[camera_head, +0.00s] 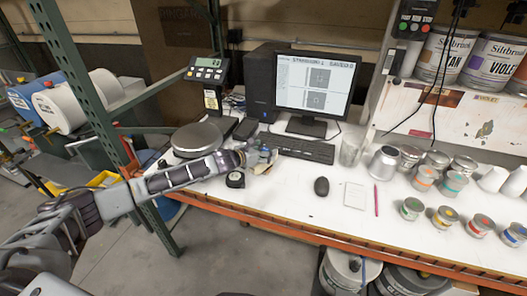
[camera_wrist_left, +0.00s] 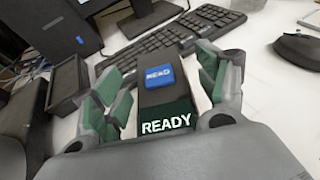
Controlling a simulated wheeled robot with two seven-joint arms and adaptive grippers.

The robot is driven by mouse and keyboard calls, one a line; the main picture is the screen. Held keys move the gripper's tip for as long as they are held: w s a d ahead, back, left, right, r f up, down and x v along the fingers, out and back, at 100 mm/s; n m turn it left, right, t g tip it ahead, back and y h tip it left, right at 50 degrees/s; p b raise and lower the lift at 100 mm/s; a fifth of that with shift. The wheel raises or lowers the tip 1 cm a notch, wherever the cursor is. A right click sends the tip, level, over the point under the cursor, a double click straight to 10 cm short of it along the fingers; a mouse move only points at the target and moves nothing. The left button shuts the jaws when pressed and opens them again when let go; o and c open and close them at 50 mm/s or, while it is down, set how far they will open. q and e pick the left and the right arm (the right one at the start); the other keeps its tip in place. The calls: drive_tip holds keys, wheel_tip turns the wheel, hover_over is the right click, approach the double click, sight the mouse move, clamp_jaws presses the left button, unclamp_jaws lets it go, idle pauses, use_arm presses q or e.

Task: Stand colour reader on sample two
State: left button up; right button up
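The colour reader (camera_wrist_left: 168,92), a dark device with white sides, a blue READ button and a lit READY display, sits between the fingers of my left gripper (camera_wrist_left: 165,80). My right gripper is out of view.
A monitor (camera_head: 315,88) and keyboard (camera_head: 305,149) stand behind the gripper. A mouse (camera_head: 321,187), notepad (camera_head: 355,195) and pink pen (camera_head: 376,201) lie mid-bench. A silver can (camera_head: 383,164) stands beyond.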

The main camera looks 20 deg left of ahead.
use_arm(q)
drive_tip(key=shift+r, duration=0.15)
idle(0.3)
drive_tip(key=b+v, duration=0.1)
drive_tip(key=v, duration=1.1)
idle(0.4)
drive_tip(key=shift+a, duration=0.1)
